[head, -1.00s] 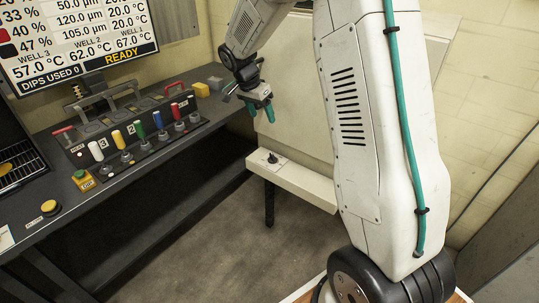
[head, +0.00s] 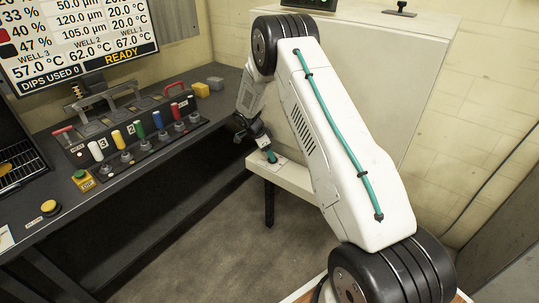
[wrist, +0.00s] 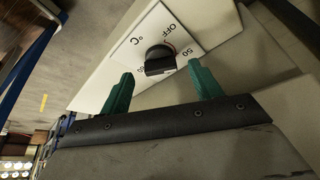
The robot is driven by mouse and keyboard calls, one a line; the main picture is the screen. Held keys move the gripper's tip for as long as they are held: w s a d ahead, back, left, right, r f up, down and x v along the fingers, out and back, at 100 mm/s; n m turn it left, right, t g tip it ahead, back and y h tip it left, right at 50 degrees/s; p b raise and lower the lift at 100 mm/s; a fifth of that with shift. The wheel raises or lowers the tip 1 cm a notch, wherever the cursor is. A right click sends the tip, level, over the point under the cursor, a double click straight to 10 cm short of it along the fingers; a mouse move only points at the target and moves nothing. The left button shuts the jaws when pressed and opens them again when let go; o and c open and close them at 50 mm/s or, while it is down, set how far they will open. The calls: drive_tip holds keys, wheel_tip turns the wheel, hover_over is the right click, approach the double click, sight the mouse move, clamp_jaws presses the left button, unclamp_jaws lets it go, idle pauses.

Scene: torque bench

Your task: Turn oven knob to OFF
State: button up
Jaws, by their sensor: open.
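The oven knob (wrist: 160,60) is black and sits on a white dial plate (wrist: 150,30) marked OFF, °C and 50, with another number partly hidden. I cannot tell for sure which mark the knob points to. My gripper (wrist: 160,70) is open, with one green finger to the left of the knob and one to the right. The fingertips are close to the knob's near side, and no contact is visible. In the head view my gripper (head: 269,152) is at the white ledge, and the knob is hidden behind it.
The white ledge (head: 295,180) juts out from a large white cabinet (head: 355,90). To the left, a dark bench (head: 140,165) carries coloured levers, several small knobs and a yellow button (head: 49,207). A screen (head: 80,35) reads READY. Floor between is clear.

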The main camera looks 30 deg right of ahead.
drive_tip(key=shift+x, duration=1.15)
drive_tip(key=shift+c, duration=0.3)
drive_tip(key=c, duration=0.9)
drive_tip(key=shift+n, duration=0.4)
drive_tip(key=n+t, duration=0.1)
drive_tip(key=n, duration=0.1)
drive_tip(key=n+t, duration=0.1)
drive_tip(key=n, duration=0.2)
drive_tip(key=shift+s, duration=0.4)
drive_tip(key=n, duration=0.2)
drive_tip(key=n+t+y, duration=0.1)
drive_tip(key=n, duration=0.1)
drive_tip(key=n+t, duration=0.1)
drive_tip(key=n, duration=0.1)
drive_tip(key=shift+s+d+y, duration=0.15)
drive_tip(key=shift+s+y, duration=0.1)
drive_tip(key=shift+y, duration=0.05)
drive_tip(key=shift+n, duration=0.4)
